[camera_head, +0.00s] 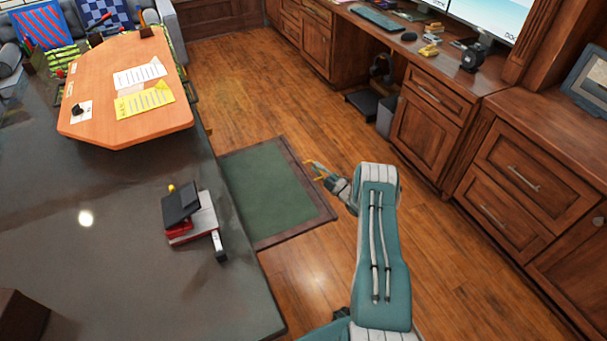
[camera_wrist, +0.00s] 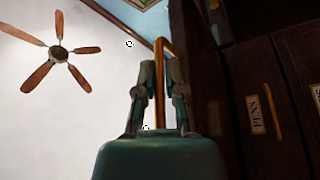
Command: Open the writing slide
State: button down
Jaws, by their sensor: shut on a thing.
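The writing slide (camera_head: 268,190) is a flat panel with a dark green top and a wooden border. In the head view it reaches out to the right from the edge of the grey desk (camera_head: 110,240). A brass handle (camera_head: 312,165) shows by its right border. My gripper (camera_head: 325,174) is at this handle, with the arm reaching up from the bottom of the picture. In the wrist view my gripper (camera_wrist: 160,85) points upward and its fingers are shut around the brass bar (camera_wrist: 164,50). The fingers hide part of the bar.
Wooden cabinets (camera_head: 428,130) with drawers line the right side. Bare wood floor (camera_head: 310,275) lies between them and the desk. A stack of dark objects (camera_head: 190,215) sits on the desk. The wrist view shows a labelled drawer (camera_wrist: 258,110) at the right and a ceiling fan (camera_wrist: 60,50).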

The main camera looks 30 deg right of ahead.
jog(key=shift+s+d+f, duration=0.1)
jog(key=shift+d+f, duration=0.15)
jog(key=shift+d, duration=0.2)
jog(key=shift+d, duration=0.45)
jog(key=c, duration=0.7)
grip_release()
jog(key=shift+c, duration=0.2)
jog(key=shift+a+r, duration=0.15)
jog(key=shift+a, duration=0.05)
jog(key=v, duration=1.2)
